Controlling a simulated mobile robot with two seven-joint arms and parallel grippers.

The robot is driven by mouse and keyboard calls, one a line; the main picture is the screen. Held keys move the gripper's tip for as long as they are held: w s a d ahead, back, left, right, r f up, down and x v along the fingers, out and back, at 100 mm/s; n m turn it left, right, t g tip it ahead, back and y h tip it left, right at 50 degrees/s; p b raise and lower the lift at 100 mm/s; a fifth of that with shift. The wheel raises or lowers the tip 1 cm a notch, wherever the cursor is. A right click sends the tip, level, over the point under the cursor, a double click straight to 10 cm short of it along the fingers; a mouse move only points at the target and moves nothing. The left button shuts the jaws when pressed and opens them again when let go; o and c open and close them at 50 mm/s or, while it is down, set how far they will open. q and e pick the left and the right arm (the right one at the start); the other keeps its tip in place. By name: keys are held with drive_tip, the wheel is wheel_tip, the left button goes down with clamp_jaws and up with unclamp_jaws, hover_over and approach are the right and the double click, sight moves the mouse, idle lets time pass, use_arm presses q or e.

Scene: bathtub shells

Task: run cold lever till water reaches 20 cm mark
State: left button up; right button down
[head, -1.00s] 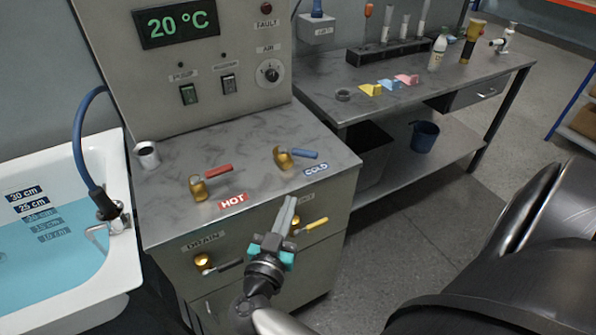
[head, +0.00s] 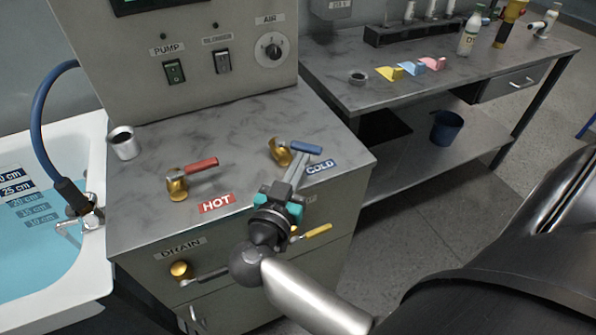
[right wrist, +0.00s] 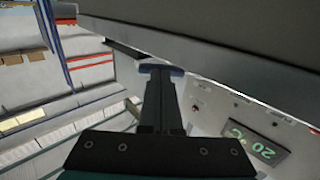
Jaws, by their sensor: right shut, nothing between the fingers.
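The cold lever (head: 307,147) has a brass body and blue handle, at the console's back right by the COLD label (head: 320,166). My right gripper (head: 297,168) is shut and empty, with its fingertips at the blue handle; contact is unclear. In the right wrist view the handle (right wrist: 172,70) lies across the fingertips (right wrist: 158,78). The tub (head: 92,160) at the left holds blue water (head: 40,260). Its surface seems to lie just under the 25 cm label (head: 16,188); the 20 cm label (head: 25,200) looks tinted by water. My left gripper is not in view.
The hot lever (head: 198,166), red-handled, stands left of the cold one. A metal cup (head: 123,143) stands at the console's left. The drain lever (head: 205,277) and a yellow-handled lever (head: 316,231) are on the front. A bench (head: 440,90) stands right.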

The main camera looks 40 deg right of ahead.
sight(313, 153)
drive_tip(key=shift+w+d, duration=0.15)
drive_tip(key=shift+d, duration=0.05)
drive_tip(key=shift+r, duration=0.1)
drive_tip(key=shift+d+n+p, duration=0.15)
drive_tip(key=shift+n+p, duration=0.15)
drive_tip(key=shift+p, duration=0.25)
drive_tip(key=d+n+t+y+p, duration=0.1)
drive_tip(key=t+y+p, duration=0.1)
drive_tip(key=p, duration=0.1)
drive_tip(key=d+n+t+y+p, duration=0.1)
drive_tip(key=n+t+y+p, duration=0.1)
drive_tip(key=p, duration=0.2)
drive_tip(key=shift+w+d+r+n+t+y, duration=0.2)
drive_tip(key=shift+n+t+y, duration=0.1)
drive_tip(key=shift+y, duration=0.1)
drive_tip(key=shift+w+d+f+n+t+y+p, duration=0.1)
drive_tip(key=shift+d+n+t+y+p, duration=0.15)
drive_tip(key=shift+n+y+p, duration=0.2)
drive_tip(key=shift+w+d+n+t+y+p, duration=0.1)
drive_tip(key=shift+d+n+t+y+p, duration=0.15)
drive_tip(key=shift+n+y+p, duration=0.15)
drive_tip(key=n+y, duration=0.1)
drive_tip(key=d+n+t+y, duration=0.1)
drive_tip(key=y, duration=0.1)
drive_tip(key=shift+w+f+p, duration=0.1)
drive_tip(key=shift+w+p, duration=0.25)
drive_tip(key=shift+p, duration=0.05)
drive_tip(key=shift+w+d+p, duration=0.2)
drive_tip(key=shift+w+p, duration=0.1)
drive_tip(key=shift+d, duration=0.1)
